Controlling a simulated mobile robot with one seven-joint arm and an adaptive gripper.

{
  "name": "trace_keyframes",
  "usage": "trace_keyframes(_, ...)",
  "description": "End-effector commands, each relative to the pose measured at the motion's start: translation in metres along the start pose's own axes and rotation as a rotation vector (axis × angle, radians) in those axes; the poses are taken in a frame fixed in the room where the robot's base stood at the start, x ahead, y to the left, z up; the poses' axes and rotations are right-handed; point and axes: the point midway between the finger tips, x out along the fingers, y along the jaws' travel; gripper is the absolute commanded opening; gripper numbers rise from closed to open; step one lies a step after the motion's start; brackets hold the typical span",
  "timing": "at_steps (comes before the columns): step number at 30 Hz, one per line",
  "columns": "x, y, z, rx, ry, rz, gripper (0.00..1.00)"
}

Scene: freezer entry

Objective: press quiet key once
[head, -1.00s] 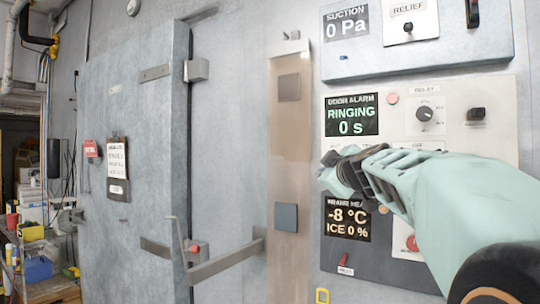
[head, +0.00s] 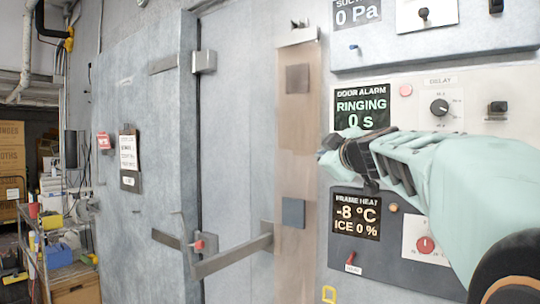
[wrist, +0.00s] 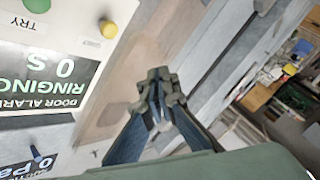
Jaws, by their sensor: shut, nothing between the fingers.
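The door alarm panel has a screen (head: 361,108) reading "RINGING 0 s". In the wrist view the panel is upside down, with its screen (wrist: 45,75) at left. A yellow button (wrist: 108,28) has a small blurred label (wrist: 92,43) beside it, which may be the quiet key. A green button (wrist: 37,4) marked "TRY" is at the top edge. In the head view my gripper and arm hide this lower part of the panel. My gripper (head: 328,155) is shut and empty, in front of the panel's lower left. Its closed tips (wrist: 160,73) are apart from the yellow button in the wrist picture.
A red lamp (head: 405,90), delay knob (head: 439,107) and black switch (head: 497,107) are on the alarm panel. The frame heat panel (head: 395,250) is below, the suction panel (head: 440,50) above. The freezer door (head: 150,80) with its latch bar (head: 230,256) is left.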

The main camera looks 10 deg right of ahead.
Motion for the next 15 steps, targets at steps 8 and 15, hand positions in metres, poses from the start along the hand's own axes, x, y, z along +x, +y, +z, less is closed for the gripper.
trace_keyframes(8, 0.015, 0.013, 0.011, 0.003, -0.003, 0.0, 0.0)
trace_keyframes(15, 0.04, 0.032, 0.027, 0.003, -0.003, -0.001, 0.0)
